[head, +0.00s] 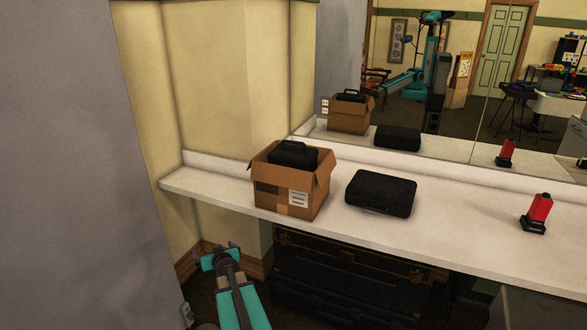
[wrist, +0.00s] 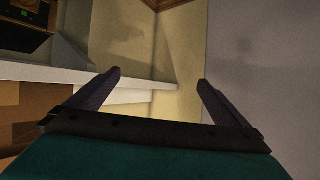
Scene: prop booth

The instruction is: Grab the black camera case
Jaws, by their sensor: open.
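A flat black case (head: 381,193) lies on the white shelf, right of an open cardboard box (head: 304,204). Another black case with a top handle (head: 293,155) sits inside the box, its lower part hidden by the box walls. I cannot tell from the frames which one is the camera case. My gripper (head: 216,251) is open and empty, in front of the shelf and left of the box, apart from both cases. Its two spread fingers also show in the wrist view (wrist: 160,79) with nothing between them. Neither black case is clearly visible in the wrist view.
The white shelf (head: 455,235) runs along a mirror (head: 440,95) that reflects the cases, box and my arm. A red and black device (head: 537,212) stands at the right. Dark trunks (head: 335,275) fill the space under the shelf. A grey wall (head: 65,150) stands at left.

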